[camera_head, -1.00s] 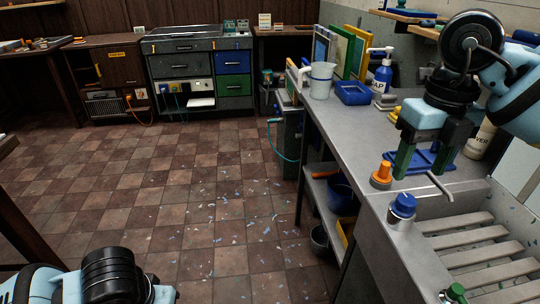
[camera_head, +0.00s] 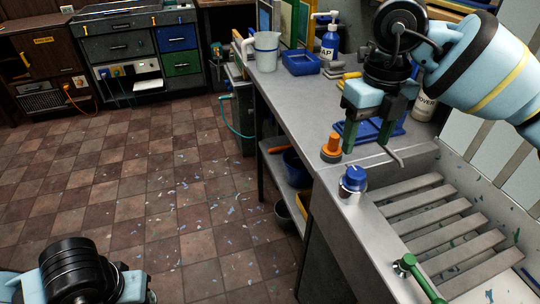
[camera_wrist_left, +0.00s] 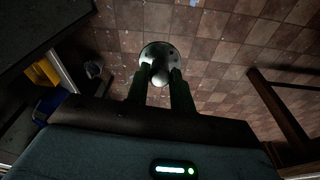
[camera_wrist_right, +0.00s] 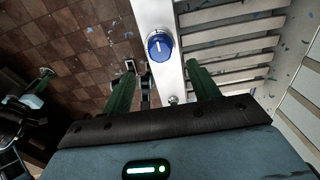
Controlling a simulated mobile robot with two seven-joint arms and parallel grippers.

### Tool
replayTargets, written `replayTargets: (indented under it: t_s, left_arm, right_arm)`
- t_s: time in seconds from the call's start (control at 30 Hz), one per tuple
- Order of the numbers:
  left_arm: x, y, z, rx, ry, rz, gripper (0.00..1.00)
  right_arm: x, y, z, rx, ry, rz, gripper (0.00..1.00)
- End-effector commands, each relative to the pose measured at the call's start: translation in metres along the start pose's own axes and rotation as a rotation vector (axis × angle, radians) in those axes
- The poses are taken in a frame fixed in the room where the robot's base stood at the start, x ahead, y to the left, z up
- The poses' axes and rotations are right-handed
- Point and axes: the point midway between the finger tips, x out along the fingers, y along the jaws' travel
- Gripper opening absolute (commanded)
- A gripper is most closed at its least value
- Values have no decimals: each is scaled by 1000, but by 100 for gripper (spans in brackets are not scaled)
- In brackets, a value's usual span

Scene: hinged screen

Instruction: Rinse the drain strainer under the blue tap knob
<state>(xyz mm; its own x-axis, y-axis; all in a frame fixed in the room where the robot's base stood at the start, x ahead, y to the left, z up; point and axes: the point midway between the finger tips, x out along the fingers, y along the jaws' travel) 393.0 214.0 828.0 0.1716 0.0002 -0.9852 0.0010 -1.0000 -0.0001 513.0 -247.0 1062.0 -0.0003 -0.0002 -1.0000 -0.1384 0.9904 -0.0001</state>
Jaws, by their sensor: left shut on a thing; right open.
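The blue tap knob (camera_head: 353,179) stands on the front rim of the sink, beside an orange knob (camera_head: 331,147) and a bent metal spout (camera_head: 392,154). My right gripper (camera_head: 367,138) is open and empty above the counter behind the blue knob. In the right wrist view the blue knob (camera_wrist_right: 160,46) appears ahead, between the lines of the open fingers (camera_wrist_right: 160,72). My left gripper (camera_wrist_left: 158,80) is shut on the drain strainer (camera_wrist_left: 159,62), a round metallic disc with a dark centre, held over the floor. The strainer is not clear in the head view.
The slatted sink (camera_head: 430,215) lies right of the knob, with a green-handled fitting (camera_head: 422,280) at its near rim. A clear jug (camera_head: 266,52), blue bin (camera_head: 301,62) and soap bottle (camera_head: 330,42) stand farther back.

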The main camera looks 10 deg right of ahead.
Motion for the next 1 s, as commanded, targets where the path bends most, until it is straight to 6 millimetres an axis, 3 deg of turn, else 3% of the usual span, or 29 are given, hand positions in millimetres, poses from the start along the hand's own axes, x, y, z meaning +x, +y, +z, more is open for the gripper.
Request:
replayTargets:
  t_s: [0.2, 0.43, 0.87, 1.0]
  left_arm:
    - [3, 0, 1, 0, -3, 0, 0]
    - [4, 0, 2, 0, -4, 0, 0]
    - [4, 0, 2, 0, -5, 0, 0]
    - [4, 0, 2, 0, -5, 0, 0]
  right_arm:
    - [42, 0, -1, 0, 3, 0, 60]
    - [71, 0, 0, 1, 1, 0, 60]
    - [80, 0, 0, 1, -1, 0, 60]
    - [80, 0, 0, 1, -1, 0, 44]
